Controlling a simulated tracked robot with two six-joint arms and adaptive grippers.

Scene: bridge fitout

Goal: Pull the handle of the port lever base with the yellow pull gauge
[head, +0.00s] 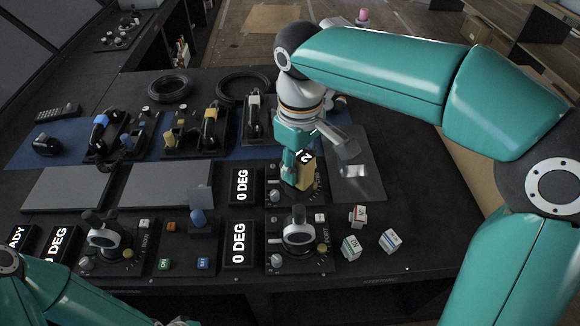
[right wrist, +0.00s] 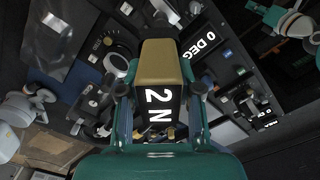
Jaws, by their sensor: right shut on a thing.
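My right gripper (head: 295,168) is shut on the yellow pull gauge (head: 306,176), whose dark display reads 2 N. The gauge fills the middle of the right wrist view (right wrist: 161,62), between the fingers. In the head view it stands over the rear right lever base (head: 275,196) and hides its handle. I cannot tell whether gauge and handle touch. Other lever bases with dark-and-white handles stand at front right (head: 298,236) and front left (head: 105,238).
Displays reading 0 DEG stand beside the lever bases, one at the rear (head: 242,186). Labelled cubes (head: 357,216) lie at the right. Handsets (head: 210,128) and cable coils (head: 170,89) are at the back. Flat grey panels (head: 160,184) lie left of centre.

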